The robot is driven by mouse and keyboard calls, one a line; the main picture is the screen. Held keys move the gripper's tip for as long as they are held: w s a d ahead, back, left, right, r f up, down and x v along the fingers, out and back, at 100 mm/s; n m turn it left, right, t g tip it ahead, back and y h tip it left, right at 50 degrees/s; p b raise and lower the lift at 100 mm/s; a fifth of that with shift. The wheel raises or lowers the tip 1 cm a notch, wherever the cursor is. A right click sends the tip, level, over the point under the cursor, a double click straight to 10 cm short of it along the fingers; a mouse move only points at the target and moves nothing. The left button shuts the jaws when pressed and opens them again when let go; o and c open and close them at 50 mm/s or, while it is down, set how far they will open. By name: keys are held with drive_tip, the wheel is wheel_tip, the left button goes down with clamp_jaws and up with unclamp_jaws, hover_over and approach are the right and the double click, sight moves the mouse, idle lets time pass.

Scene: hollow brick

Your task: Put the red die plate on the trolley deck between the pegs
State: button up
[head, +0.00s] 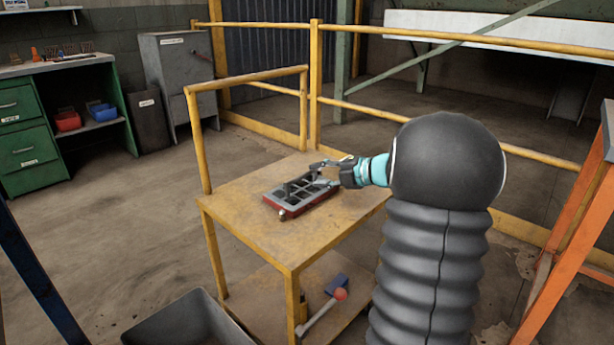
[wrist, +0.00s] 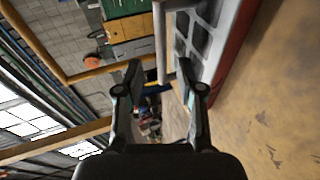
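The red die plate (head: 301,197), with a grey gridded top, lies flat on the wooden trolley deck (head: 249,222), near its middle. The plate also shows in the wrist view (wrist: 228,48), its red side close to the deck. My gripper (head: 322,170) is at the plate's far right end, just above the deck. In the wrist view my gripper (wrist: 160,72) has its fingers spread, with a grey bar of the plate between the tips and a clear gap on the left. The right fingertip overlaps the plate's edge; contact is unclear. A small knob shows at the plate's front corner; I cannot make out the pegs clearly.
A yellow rail (head: 246,78) rises along the trolley's far left side. A grey bin (head: 190,322) stands at the front. An orange frame (head: 572,250) stands at right. The deck's front is clear.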

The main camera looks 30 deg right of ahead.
drive_tip(key=v, duration=0.6)
drive_tip(key=a+r+m+t+h, duration=0.3)
drive_tip(key=a+r+m+h, duration=0.4)
drive_tip(key=r+m+h, duration=0.5)
drive_tip(key=s+a+f+m+g+y, duration=0.1)
drive_tip(key=s+a+f+m+g, duration=0.2)
drive_tip(key=s, duration=0.6)
drive_tip(key=s+a+f+m+g+y, duration=0.2)
drive_tip(key=s+a+f+m+g, duration=0.1)
drive_tip(key=s+a+f, duration=0.4)
drive_tip(key=s+a+f+m+g+y, duration=0.1)
drive_tip(key=s+a+f+m+g, duration=0.2)
drive_tip(key=s+a+f+m, duration=0.2)
drive_tip(key=s+a+f, duration=0.1)
drive_tip(key=s+a, duration=0.2)
drive_tip(key=s, duration=0.4)
drive_tip(key=shift+a+g+y, duration=0.25)
drive_tip(key=shift+g+y, duration=0.05)
drive_tip(key=shift+o, duration=0.4)
